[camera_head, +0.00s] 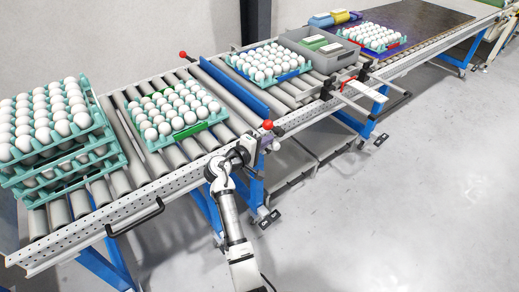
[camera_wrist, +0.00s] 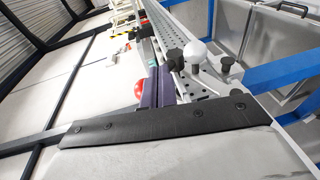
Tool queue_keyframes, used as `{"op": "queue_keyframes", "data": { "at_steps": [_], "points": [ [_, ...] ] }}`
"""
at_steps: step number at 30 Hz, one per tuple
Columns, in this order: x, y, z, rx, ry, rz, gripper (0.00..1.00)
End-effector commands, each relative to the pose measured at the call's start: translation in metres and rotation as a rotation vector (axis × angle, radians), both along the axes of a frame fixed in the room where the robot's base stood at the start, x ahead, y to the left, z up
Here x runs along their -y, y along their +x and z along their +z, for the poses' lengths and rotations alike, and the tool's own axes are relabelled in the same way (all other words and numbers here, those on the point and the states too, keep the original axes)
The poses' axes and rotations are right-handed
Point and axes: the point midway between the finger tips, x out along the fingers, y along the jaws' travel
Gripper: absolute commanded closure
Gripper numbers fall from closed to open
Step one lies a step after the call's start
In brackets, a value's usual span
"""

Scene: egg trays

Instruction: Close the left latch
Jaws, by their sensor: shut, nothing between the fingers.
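My gripper (camera_head: 247,152) is shut and empty at the front rail of the roller conveyor (camera_head: 172,186). It is close to the small latch hardware below the front red ball (camera_head: 267,124). A white round knob (camera_head: 276,145) shows just right of my gripper. In the wrist view the white knob (camera_wrist: 195,50) stands near the perforated rail, with dark round pieces beside it. The red ball also shows in the wrist view (camera_wrist: 139,90), next to a purple-blue bar. I cannot tell the latch's exact position or whether my gripper touches it.
A blue barrier (camera_head: 235,90) crosses the rollers, with another red ball (camera_head: 183,54) at its far end. A teal egg tray (camera_head: 155,143) lies left of it. Stacked egg trays (camera_head: 106,133) stand far left. A grey crate (camera_head: 292,40) stands further along. The front floor is clear.

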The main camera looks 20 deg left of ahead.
Motion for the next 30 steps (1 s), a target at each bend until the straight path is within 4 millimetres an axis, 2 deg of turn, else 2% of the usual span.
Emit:
{"op": "queue_keyframes", "data": {
  "at_steps": [3, 13, 15, 19, 30],
  "points": [
    [0.006, 0.012, -0.003, 0.002, 0.0, -0.003, 1.0],
    [0.02, 0.031, -0.011, -0.002, 0.004, -0.001, 1.0],
    [0.022, 0.034, -0.012, -0.046, 0.042, -0.002, 1.0],
    [0.025, 0.038, -0.017, -0.106, 0.086, -0.001, 1.0],
    [0.03, 0.044, -0.025, -0.102, 0.08, 0.0, 1.0]
  ]
}}
